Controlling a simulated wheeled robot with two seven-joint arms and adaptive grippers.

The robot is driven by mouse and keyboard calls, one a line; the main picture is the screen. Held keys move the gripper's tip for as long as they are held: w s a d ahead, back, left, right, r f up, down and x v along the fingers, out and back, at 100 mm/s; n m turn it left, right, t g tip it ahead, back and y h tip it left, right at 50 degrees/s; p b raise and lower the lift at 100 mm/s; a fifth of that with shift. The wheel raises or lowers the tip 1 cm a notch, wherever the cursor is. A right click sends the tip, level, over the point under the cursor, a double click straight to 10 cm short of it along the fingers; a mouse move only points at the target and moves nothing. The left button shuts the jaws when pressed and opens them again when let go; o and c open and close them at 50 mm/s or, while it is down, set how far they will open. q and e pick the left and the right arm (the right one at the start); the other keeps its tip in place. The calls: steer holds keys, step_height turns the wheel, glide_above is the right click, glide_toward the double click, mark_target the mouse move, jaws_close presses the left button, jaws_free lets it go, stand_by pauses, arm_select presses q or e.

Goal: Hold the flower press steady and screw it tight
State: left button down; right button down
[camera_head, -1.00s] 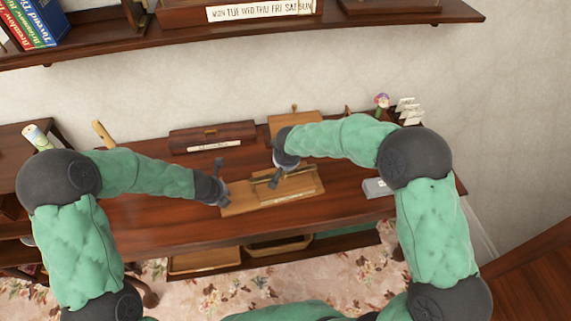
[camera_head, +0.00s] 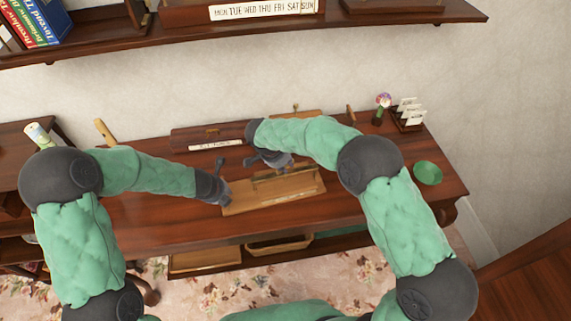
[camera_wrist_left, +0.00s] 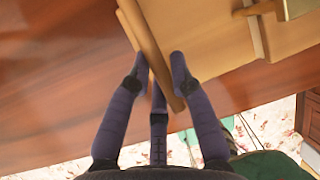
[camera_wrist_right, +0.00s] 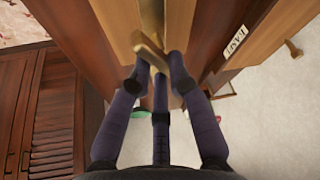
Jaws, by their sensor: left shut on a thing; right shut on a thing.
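The flower press (camera_head: 290,192), with a pale wooden base and a brass bar, lies on the dark wooden desk. My left gripper (camera_head: 226,188) is shut on the press's left end. In the left wrist view, its fingers stand either side of a wooden edge strip (camera_wrist_left: 148,40) of the press. My right gripper (camera_head: 264,160) is above the press. In the right wrist view it is shut on the brass screw handle (camera_wrist_right: 151,52). The screw below the handle is mostly hidden by my gripper in the head view.
A long wooden box (camera_head: 212,136) with a label stands behind the press. A green dish (camera_head: 428,173), a flower in a small vase (camera_head: 383,103) and a card holder (camera_head: 407,114) are at the desk's right. A shelf (camera_head: 250,38) runs above.

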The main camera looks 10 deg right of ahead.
arm_select(q)
steer(key=shift+s+f, duration=0.1)
arm_select(e)
steer(key=shift+w+a+m+g, duration=0.1)
steer(key=shift+m+g, duration=0.6)
steer(key=shift+m, duration=1.1)
steer(key=c, duration=1.1)
jaws_free()
steer(key=shift+c, duration=0.2)
steer(key=v, duration=1.2)
steer(key=shift+a, duration=0.3)
steer(key=shift+f, duration=0.1)
